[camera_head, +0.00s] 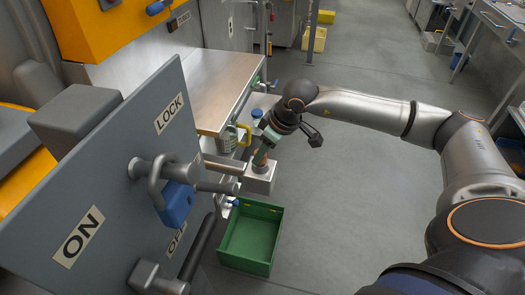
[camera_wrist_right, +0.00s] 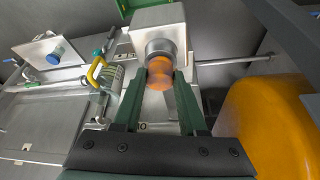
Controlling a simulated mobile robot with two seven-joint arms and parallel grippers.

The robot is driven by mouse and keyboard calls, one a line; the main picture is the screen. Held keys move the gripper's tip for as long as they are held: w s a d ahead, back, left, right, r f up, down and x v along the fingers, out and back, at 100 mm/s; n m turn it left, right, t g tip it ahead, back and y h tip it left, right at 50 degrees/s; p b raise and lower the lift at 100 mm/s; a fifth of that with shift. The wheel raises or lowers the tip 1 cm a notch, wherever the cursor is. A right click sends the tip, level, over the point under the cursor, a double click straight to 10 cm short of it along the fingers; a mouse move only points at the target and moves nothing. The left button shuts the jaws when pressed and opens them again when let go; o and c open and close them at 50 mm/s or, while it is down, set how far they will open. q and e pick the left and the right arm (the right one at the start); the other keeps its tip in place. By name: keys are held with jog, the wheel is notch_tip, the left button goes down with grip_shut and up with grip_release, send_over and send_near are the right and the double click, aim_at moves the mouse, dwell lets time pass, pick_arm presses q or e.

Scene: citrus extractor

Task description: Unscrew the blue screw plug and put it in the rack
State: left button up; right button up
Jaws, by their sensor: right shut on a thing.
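My right gripper (camera_head: 262,157) is shut, its green fingers (camera_wrist_right: 158,100) on either side of an orange piece (camera_wrist_right: 160,73). The piece meets the end of a grey cylinder on a pale metal block (camera_wrist_right: 158,22); the block also shows in the head view (camera_head: 260,179). A blue round knob or plug (camera_wrist_right: 56,56) sits on a pale plate, apart from this gripper; a blue cap (camera_head: 257,113) in the head view looks like the same one. I cannot tell which part is the rack. My left gripper is not in view.
A green open crate (camera_head: 249,238) sits on the floor below the block and looks empty. A grey panel (camera_head: 95,185) with a blue padlock (camera_head: 178,204) stands at left. A yellow handle (camera_head: 244,134) is near my gripper.

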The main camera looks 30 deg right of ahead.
jog(key=o, duration=0.8)
jog(key=shift+c, duration=0.2)
jog(key=m, duration=0.1)
jog(key=m+h, duration=0.1)
jog(key=m, duration=0.1)
jog(key=shift+a+m, duration=0.2)
jog(key=shift+m, duration=0.1)
jog(key=m+h, duration=0.1)
jog(key=m, duration=0.2)
jog(key=shift+m+h, duration=0.3)
jog(key=shift+h, duration=0.1)
jog(key=shift+c, duration=0.3)
